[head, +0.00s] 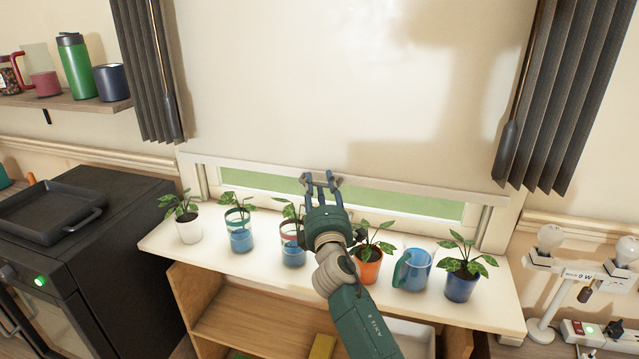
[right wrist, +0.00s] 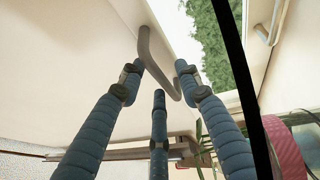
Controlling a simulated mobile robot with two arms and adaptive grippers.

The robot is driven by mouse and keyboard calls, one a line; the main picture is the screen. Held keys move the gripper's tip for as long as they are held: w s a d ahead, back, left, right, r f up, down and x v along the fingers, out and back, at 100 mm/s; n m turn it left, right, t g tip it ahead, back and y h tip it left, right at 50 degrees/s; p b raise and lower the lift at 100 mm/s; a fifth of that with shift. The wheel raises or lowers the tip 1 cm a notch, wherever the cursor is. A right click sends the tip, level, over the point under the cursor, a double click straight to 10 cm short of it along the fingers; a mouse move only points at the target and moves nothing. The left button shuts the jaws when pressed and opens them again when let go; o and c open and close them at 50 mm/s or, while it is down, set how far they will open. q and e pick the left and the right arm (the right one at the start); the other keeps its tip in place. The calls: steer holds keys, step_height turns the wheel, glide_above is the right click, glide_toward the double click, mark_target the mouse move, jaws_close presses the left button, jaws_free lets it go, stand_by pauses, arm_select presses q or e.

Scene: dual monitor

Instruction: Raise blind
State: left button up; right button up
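The pale roller blind (head: 350,80) hangs over most of the window, with its bottom bar (head: 430,188) a little above the sill. A narrow strip of green outdoors shows below the bar. My right gripper (head: 322,178) is at the middle of the bar, by the blind's small handle. In the right wrist view, the bent grey handle (right wrist: 160,74) runs between the spread fingertips of my right gripper (right wrist: 158,78). The fingers look open around it, and I cannot tell whether they touch it. My left gripper is not in view.
Dark curtains (head: 570,90) hang at both sides. A black oven (head: 95,250) stands left, a lamp stand (head: 575,268) right.

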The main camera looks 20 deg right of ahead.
steer(key=shift+w, duration=0.4)
steer(key=shift+d, duration=0.1)
steer(key=shift+c, duration=1.1)
jaws_close()
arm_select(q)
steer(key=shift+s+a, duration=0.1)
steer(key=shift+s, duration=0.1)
arm_select(e)
steer(key=shift+r, duration=0.15)
